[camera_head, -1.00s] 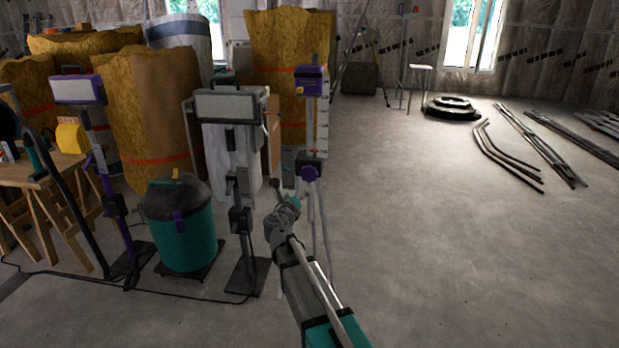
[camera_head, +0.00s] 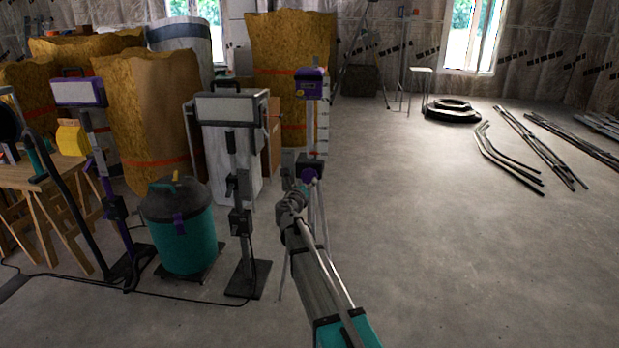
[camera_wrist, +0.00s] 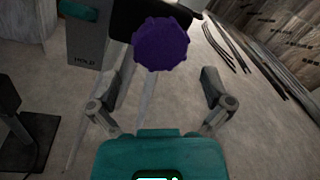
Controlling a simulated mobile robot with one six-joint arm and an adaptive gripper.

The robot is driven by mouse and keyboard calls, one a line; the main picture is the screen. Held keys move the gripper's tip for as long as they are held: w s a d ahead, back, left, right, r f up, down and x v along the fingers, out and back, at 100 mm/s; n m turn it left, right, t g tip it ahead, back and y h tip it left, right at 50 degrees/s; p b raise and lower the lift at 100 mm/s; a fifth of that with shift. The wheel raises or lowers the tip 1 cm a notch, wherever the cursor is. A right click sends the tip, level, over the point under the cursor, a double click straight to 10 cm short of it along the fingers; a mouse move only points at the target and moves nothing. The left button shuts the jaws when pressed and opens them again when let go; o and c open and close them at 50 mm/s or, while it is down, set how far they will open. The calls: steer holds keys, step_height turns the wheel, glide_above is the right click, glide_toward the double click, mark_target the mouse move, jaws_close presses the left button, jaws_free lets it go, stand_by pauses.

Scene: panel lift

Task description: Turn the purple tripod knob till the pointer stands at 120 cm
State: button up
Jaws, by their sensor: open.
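The purple tripod knob (camera_wrist: 161,44) shows large in the wrist view, ahead of my gripper. In the head view the knob (camera_head: 308,174) sits partly behind my arm, low on the tripod column. My gripper (camera_wrist: 163,95) is open and empty, with the knob beyond its fingertips and apart from them, near the middle of the gap. A purple head (camera_head: 309,83) tops the tripod. A pale scale strip (camera_head: 323,125) runs beside the column. The pointer and its reading are too small to tell.
A grey box marked HOLD (camera_wrist: 88,45) is left of the knob. A grey work light on a stand (camera_head: 232,107) and a teal vacuum (camera_head: 185,235) stand left of the tripod. Clear floor (camera_head: 450,220) lies to the right.

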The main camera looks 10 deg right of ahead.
mark_target(308, 177)
steer(key=shift+x, duration=2.75)
steer(key=c, duration=0.8)
steer(key=shift+d, duration=0.2)
steer(key=shift+c, duration=0.5)
steer(key=shift+a, duration=0.1)
steer(key=shift+m, duration=0.3)
